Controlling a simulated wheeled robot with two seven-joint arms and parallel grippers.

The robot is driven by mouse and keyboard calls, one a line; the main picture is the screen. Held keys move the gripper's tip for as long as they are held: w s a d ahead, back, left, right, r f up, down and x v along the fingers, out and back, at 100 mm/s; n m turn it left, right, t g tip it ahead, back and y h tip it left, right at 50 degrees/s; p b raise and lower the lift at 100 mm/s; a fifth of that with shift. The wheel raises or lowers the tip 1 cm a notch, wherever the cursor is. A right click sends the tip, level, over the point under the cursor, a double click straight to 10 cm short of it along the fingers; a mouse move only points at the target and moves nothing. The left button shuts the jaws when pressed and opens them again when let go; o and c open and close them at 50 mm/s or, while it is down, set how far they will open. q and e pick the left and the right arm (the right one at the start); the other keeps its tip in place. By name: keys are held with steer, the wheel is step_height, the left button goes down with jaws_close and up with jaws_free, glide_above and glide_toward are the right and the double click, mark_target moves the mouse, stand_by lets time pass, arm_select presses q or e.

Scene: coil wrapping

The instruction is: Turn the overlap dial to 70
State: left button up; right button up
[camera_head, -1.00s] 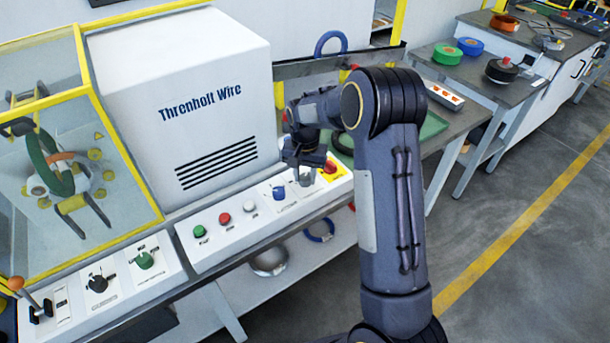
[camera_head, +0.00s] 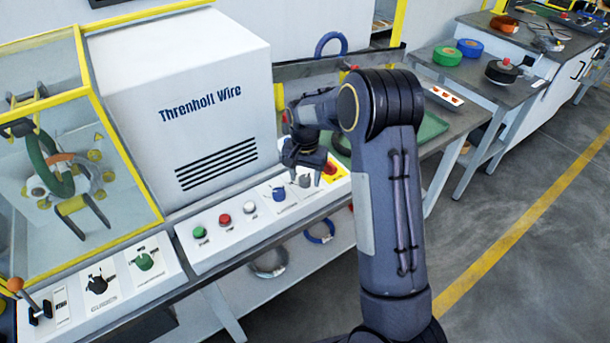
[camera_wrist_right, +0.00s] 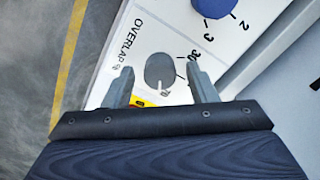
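The overlap dial is a round grey knob (camera_wrist_right: 159,70) beside the printed word OVERLAP in the right wrist view. The numbers 30 and 70 are printed around it; a small pale mark shows at its lower edge, near the 70. In the head view the grey dial (camera_head: 305,181) is on the white control panel, between a blue dial and a yellow patch. My right gripper (camera_wrist_right: 159,68) is open, one finger on each side of the dial with gaps visible. In the head view my right gripper (camera_head: 303,158) is just above the dial. My left gripper is not in view.
The blue dial (camera_head: 278,193) is close beside the overlap dial. A red button (camera_head: 329,168) on the yellow patch is on its other side. White, red and green buttons stand further left. The white machine housing (camera_head: 185,100) rises behind the panel.

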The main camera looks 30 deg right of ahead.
mark_target(305, 178)
steer(key=shift+r, duration=3.9)
steer(key=s+a+r+n+t+y, duration=0.2)
steer(key=s+r, duration=0.4)
steer(key=s, duration=0.3)
steer(key=s+a+n+t+y, duration=0.1)
steer(key=s+a+n, duration=0.2)
steer(key=s, duration=0.7)
steer(key=s+a+n+t, duration=0.2)
steer(key=s+a, duration=0.4)
steer(key=s, duration=0.4)
steer(key=shift+s+a+r+n+t+y, duration=0.15)
steer(key=shift+s+a+n+t+y, duration=0.2)
steer(key=shift+n, duration=0.25)
